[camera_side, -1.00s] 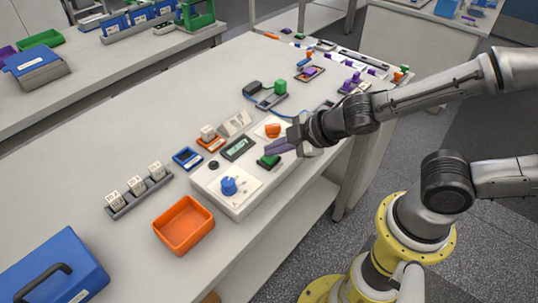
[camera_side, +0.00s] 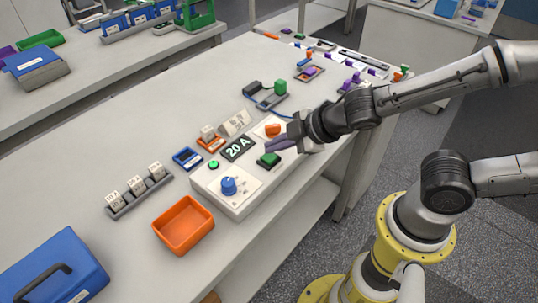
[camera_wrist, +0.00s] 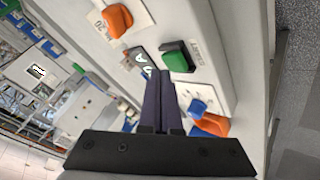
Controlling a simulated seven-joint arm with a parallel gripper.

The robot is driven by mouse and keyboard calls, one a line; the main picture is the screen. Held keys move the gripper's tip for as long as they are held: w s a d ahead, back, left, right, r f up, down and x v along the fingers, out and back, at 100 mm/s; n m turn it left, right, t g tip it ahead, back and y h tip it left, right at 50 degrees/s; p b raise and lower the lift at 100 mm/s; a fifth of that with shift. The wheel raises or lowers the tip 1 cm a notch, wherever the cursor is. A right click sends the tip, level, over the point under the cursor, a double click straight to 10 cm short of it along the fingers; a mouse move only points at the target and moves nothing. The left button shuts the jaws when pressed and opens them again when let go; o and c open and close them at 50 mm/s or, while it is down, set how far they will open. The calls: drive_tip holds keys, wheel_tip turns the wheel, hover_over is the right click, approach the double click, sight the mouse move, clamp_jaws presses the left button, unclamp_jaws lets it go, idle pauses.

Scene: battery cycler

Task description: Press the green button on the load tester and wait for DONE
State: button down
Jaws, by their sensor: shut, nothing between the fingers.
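The load tester (camera_side: 211,185) is a pale box on the bench with a blue knob (camera_side: 229,186), an orange control (camera_side: 272,130) and the green button (camera_side: 268,160). In the wrist view the green button (camera_wrist: 177,57) shows beyond the fingertips, and the fingers partly cover the display.
An orange tray (camera_side: 184,226), a grey rack of white cells (camera_side: 139,191) and a blue meter (camera_side: 187,158) stand left of the tester. A blue case (camera_side: 55,270) is at the front left. Wired parts (camera_side: 266,94) lie behind. The bench's middle left is clear.

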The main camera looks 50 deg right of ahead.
sight(275, 157)
drive_tip(key=shift+r, duration=0.2)
drive_tip(key=shift+r, duration=2.5)
